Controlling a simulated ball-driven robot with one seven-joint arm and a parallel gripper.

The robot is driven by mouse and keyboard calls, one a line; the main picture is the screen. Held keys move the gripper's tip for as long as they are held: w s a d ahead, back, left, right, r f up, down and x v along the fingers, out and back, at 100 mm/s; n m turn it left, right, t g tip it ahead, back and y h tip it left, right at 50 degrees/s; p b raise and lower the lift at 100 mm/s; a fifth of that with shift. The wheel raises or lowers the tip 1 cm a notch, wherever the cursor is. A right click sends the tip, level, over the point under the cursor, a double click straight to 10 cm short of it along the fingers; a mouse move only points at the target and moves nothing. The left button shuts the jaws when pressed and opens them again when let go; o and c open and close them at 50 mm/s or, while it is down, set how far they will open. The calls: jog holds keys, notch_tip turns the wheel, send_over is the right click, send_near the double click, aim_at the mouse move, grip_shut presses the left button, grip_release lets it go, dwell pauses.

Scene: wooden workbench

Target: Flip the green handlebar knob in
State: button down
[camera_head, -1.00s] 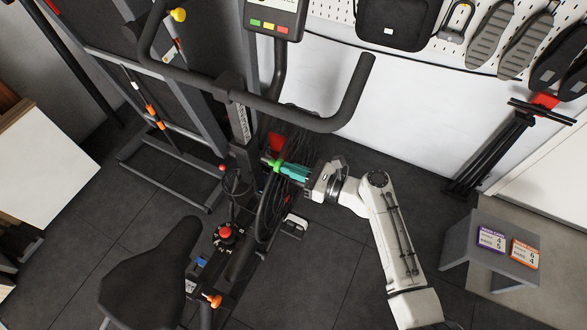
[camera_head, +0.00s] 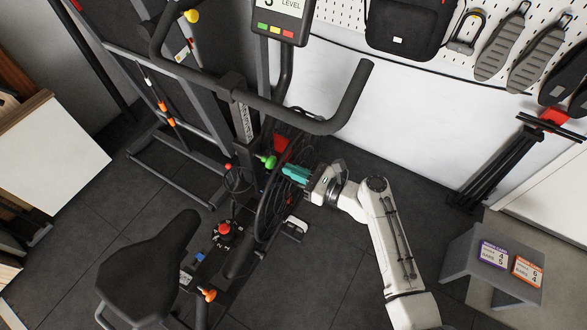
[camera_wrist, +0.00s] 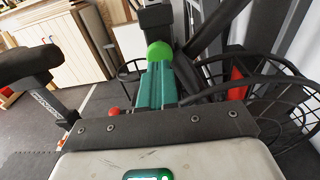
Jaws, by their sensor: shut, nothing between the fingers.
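The green knob (camera_head: 270,162) is on the exercise bike's upright below the handlebar (camera_head: 300,118). In the head view its round end faces my gripper. My gripper (camera_head: 285,172) has teal fingers, shut and empty, pointing left towards the knob from its right. A small gap shows between the fingertips and the knob in the head view. In the wrist view the green knob (camera_wrist: 160,51) shows as a ball just beyond the tips of my gripper (camera_wrist: 155,68). The fingers hide its lower part there, so contact cannot be told from that view.
A black wire-like wheel guard (camera_head: 272,205) is close below my fingers. A red knob (camera_head: 224,229) is on the lower frame, near the saddle (camera_head: 155,265). A grey stool (camera_head: 470,265) with two cards is at the right. Open floor lies in front of the bike.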

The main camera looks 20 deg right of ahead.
jog(key=b+v, duration=0.1)
jog(key=v, duration=0.9)
jog(key=shift+s+d, duration=0.2)
jog(key=shift+d, duration=0.05)
jog(key=s+a+f+n+g+h, duration=0.35)
jog(key=s+f+n+g, duration=0.25)
jog(key=s+n+g, duration=0.75)
jog(key=s+d+r+n+h, duration=0.5)
jog(key=s+n, duration=0.5)
jog(key=n, duration=0.4)
jog(key=shift+s+d+h, duration=0.25)
jog(key=shift+d+h, duration=0.7)
jog(key=shift+h, duration=0.2)
jog(key=shift+r+n+t, duration=0.1)
jog(key=shift+n+t, duration=0.15)
